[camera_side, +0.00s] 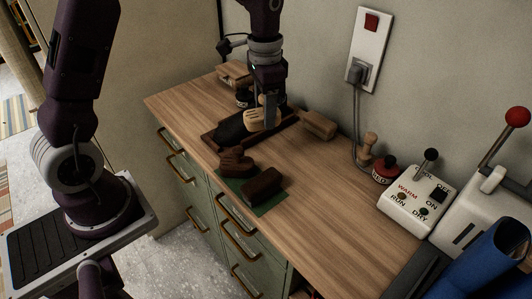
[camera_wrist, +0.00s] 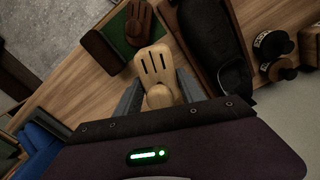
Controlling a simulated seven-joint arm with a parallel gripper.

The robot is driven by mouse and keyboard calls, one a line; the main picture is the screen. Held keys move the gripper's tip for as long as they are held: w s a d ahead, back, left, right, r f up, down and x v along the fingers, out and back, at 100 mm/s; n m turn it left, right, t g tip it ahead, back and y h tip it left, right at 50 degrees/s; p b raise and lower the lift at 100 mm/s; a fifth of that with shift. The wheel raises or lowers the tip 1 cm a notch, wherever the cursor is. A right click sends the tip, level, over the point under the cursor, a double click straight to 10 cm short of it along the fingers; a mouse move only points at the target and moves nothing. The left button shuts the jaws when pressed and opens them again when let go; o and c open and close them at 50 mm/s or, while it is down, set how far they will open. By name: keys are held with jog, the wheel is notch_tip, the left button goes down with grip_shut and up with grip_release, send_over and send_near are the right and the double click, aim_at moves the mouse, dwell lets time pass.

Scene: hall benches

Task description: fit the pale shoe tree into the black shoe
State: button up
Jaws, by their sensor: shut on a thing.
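My gripper (camera_side: 267,113) is shut on the pale shoe tree (camera_side: 256,119), which it holds over the near side of the dark wooden tray. In the wrist view, the pale shoe tree (camera_wrist: 154,62) has slots in its front part and a round knob between the grey fingers of my gripper (camera_wrist: 159,92). The black shoe (camera_side: 230,129) lies in the tray, just left of the shoe tree in the side view. In the wrist view the black shoe (camera_wrist: 211,38) is to the right of the shoe tree, apart from it in the picture. The height gap is hard to tell.
A green mat (camera_side: 272,207) holds a dark brown shoe tree (camera_side: 236,161) and a dark block (camera_side: 262,184). The tray's rim (camera_side: 212,142) surrounds the shoe. A brush (camera_side: 319,125) lies right of the tray. A switch box (camera_side: 413,201) stands right.

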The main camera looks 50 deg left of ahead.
aim_at(270, 152)
jog(key=n, duration=0.3)
jog(key=shift+s+a+r+n, duration=0.1)
jog(key=shift+s+a+n, duration=0.05)
jog(key=shift+a+n, duration=0.15)
jog(key=shift+w+n, duration=0.3)
jog(key=shift+w, duration=0.05)
jog(key=w+f, duration=0.1)
jog(key=f, duration=0.1)
jog(key=shift+w+f, duration=0.35)
notch_tip(270, 152, down, 9)
jog(key=shift+r, duration=0.2)
jog(key=o, duration=1.1)
jog(key=shift+f, duration=0.15)
